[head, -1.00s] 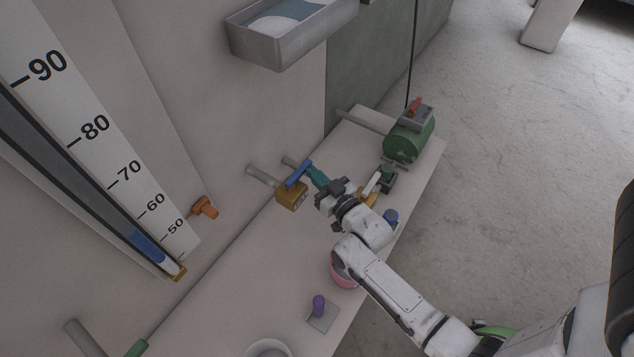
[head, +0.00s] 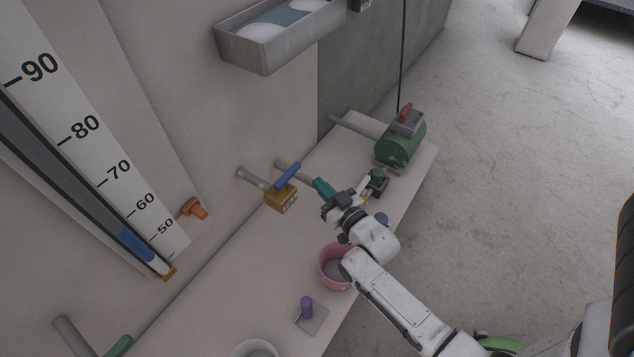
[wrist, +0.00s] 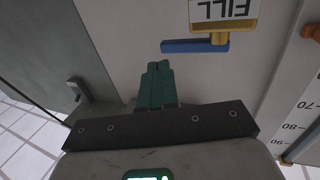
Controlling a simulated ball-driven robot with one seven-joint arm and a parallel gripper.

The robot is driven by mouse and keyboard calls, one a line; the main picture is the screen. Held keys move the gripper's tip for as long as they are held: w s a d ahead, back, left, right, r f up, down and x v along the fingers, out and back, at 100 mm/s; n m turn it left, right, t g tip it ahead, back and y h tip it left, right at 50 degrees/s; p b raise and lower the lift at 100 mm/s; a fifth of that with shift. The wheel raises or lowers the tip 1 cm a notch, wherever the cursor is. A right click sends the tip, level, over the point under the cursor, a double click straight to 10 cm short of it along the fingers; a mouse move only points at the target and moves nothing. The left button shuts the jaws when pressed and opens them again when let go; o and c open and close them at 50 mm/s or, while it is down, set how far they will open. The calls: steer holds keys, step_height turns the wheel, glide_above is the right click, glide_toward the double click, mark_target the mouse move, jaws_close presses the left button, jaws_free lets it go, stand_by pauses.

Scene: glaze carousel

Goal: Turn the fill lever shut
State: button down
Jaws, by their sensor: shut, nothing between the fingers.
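The fill valve (head: 281,200) is a brass block on a grey pipe from the wall. Its blue lever (head: 288,175) lies across its top, slanting up to the right. In the wrist view the white FILL label (wrist: 223,10) shows at the top, with the blue lever (wrist: 190,46) below it, pointing left from its brass pivot (wrist: 220,39). My gripper (head: 318,183) is right of the lever, apart from it. Its teal fingers (wrist: 157,66) are together and empty, with a small gap between their tips and the lever.
A green tank (head: 400,146) with a red handle stands at the bench's far end. A pink bucket (head: 322,268) sits below my arm, and a purple knob (head: 306,306) is nearer. An orange valve (head: 193,209) is on the wall by the gauge. A metal tray (head: 272,45) hangs above.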

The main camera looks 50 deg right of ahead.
steer(key=s+p, duration=0.1)
steer(key=s, duration=0.7)
steer(key=shift+s+d, duration=0.2)
steer(key=shift+s, duration=0.1)
steer(key=shift+r, duration=0.1)
steer(key=a+f+n+g+y, duration=0.2)
steer(key=a+f+g+y, duration=0.2)
steer(key=a+g, duration=0.4)
steer(key=s+a+r+n+g+y, duration=0.1)
steer(key=s+a+r+g, duration=0.25)
steer(key=s, duration=0.25)
steer(key=s+a+r+g, duration=0.2)
steer(key=s+a+g, duration=0.2)
steer(key=s+g, duration=0.15)
step_height(320, 180, up, 24)
steer(key=p, duration=2.5)
steer(key=shift+d+t, duration=0.2)
steer(key=shift+t, duration=0.2)
